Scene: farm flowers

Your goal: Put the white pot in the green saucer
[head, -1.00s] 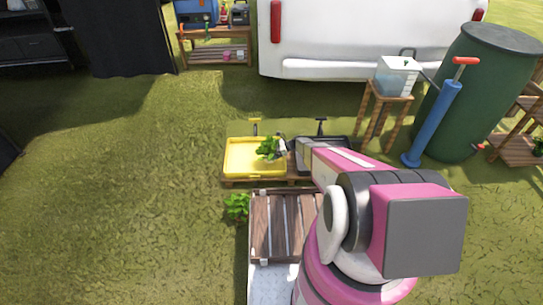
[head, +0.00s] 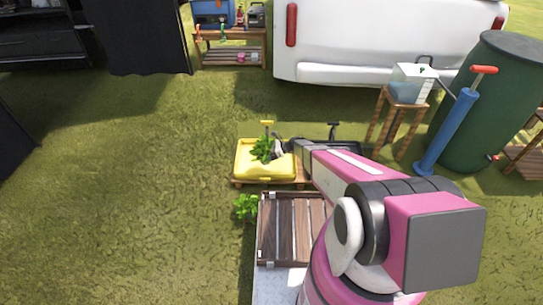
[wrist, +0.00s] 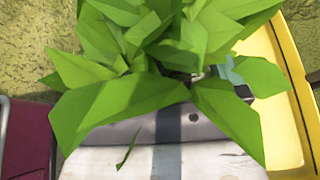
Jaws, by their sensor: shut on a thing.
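A leafy green plant (head: 262,149) is at the end of my arm in the head view, over the yellow tray (head: 265,178). Its leaves (wrist: 170,75) fill the upper middle of the wrist view and hide its pot, so I cannot tell the pot's colour. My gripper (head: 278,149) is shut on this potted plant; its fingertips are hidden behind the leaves. The yellow tray also shows at the right of the wrist view (wrist: 300,100). I cannot make out a green saucer in either view.
A dark tray (head: 350,145) lies right of the yellow one, partly behind my arm. A slatted wooden crate (head: 268,230) and another green plant (head: 245,207) are nearer. A blue pump (head: 447,125) and dark green barrel (head: 485,105) stand at right. Grass at left is open.

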